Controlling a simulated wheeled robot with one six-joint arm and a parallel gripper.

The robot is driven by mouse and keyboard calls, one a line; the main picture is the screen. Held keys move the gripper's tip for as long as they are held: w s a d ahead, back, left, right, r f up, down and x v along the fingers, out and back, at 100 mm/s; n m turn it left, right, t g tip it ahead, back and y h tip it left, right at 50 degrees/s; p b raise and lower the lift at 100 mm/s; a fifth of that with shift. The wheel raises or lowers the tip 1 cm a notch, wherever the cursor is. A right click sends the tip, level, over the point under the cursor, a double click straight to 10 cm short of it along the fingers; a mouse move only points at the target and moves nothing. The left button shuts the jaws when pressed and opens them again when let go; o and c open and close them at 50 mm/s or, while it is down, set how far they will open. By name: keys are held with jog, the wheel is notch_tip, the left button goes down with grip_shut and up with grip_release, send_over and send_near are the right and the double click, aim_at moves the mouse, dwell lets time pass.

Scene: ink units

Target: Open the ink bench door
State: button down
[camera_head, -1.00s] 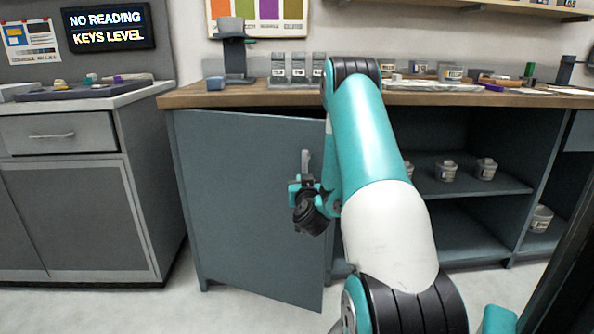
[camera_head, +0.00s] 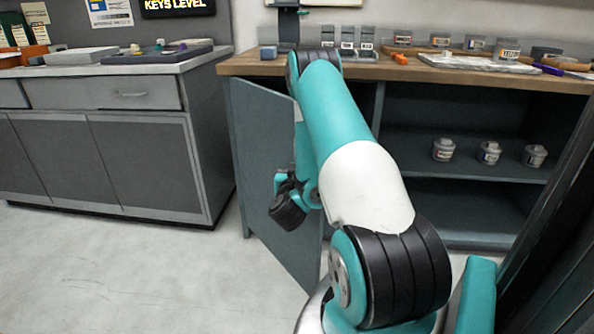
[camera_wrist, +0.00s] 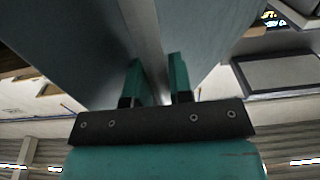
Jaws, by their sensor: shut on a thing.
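The ink bench door (camera_head: 262,140) is a blue-grey panel hinged on its left side. It stands partly open, swung out toward me, with the dark inside of the bench showing to its right. In the head view, my gripper (camera_head: 290,188) is at the door's free side, and my arm hides most of the handle and part of the door edge.
The wooden bench top (camera_head: 400,74) carries jars and trays. Open shelves on the right hold several small pots (camera_head: 489,152). A grey cabinet (camera_head: 150,165) stands to the left. The floor (camera_head: 130,270) before the door and cabinet is clear.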

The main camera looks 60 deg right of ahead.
dwell(0.3)
jog(key=c, duration=1.1)
grip_release()
jog(key=shift+s+f, duration=0.1)
